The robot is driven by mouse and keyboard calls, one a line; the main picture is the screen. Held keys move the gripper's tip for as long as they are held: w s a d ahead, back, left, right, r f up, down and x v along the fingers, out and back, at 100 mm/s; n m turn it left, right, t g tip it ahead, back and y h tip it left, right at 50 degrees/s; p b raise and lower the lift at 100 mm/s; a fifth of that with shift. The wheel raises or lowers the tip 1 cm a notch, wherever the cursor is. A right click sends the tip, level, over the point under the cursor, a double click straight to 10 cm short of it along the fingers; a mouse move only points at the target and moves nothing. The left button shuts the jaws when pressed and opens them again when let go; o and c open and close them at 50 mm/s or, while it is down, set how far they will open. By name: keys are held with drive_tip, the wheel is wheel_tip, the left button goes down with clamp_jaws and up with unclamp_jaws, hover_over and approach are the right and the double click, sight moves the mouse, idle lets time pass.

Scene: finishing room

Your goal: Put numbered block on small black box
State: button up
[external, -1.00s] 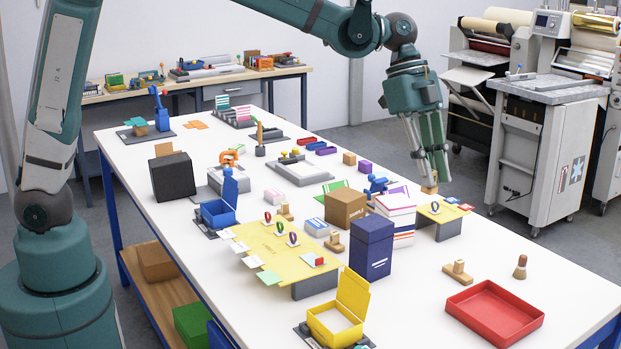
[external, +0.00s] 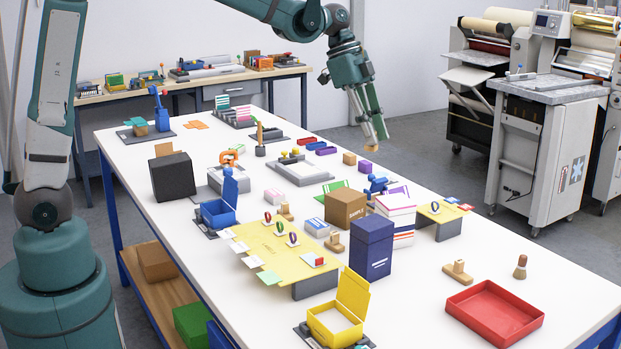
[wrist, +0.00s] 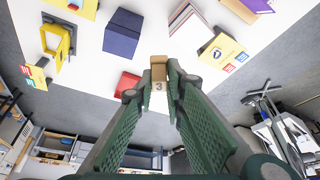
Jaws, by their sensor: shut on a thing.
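My gripper (external: 374,133) is shut on a small tan wooden block (external: 381,127). It holds the block in the air past the table's far right edge, near the back half of the table. In the wrist view the block (wrist: 158,73) sits between the fingertips (wrist: 155,84) and shows a "3" on its face. The small black box (external: 173,178) stands on the left part of the table, well left of my gripper. A brown piece shows behind its top. The black box is not seen in the wrist view.
A dark blue box (external: 371,250), a brown box (external: 345,206) and a white stack (external: 396,213) stand mid-table. A blue open box (external: 219,214) stands right of the black box. A grey tray (external: 303,172) and an orange item (external: 229,158) lie between gripper and black box.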

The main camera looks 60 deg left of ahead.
drive_tip(key=s+a+n+t+y, duration=0.1)
drive_tip(key=s+a+n, duration=0.25)
drive_tip(key=a, duration=1.45)
drive_tip(key=s+a+n+t+y, duration=0.1)
drive_tip(key=s+a+n, duration=0.3)
drive_tip(key=a, duration=1.5)
drive_tip(key=s+a+n+y, duration=0.2)
drive_tip(key=s+a+n, duration=0.3)
drive_tip(key=s+a, duration=2.15)
drive_tip(key=shift+t, duration=0.3)
drive_tip(key=shift+w+a+f+p, duration=0.15)
drive_tip(key=shift+f, duration=1.25)
drive_tip(key=shift+w+a+f+p, duration=0.1)
drive_tip(key=shift+a+f+p, duration=0.05)
drive_tip(key=shift+f, duration=1.2)
drive_tip(key=shift+f, duration=2.9)
drive_tip(key=shift+f, duration=0.1)
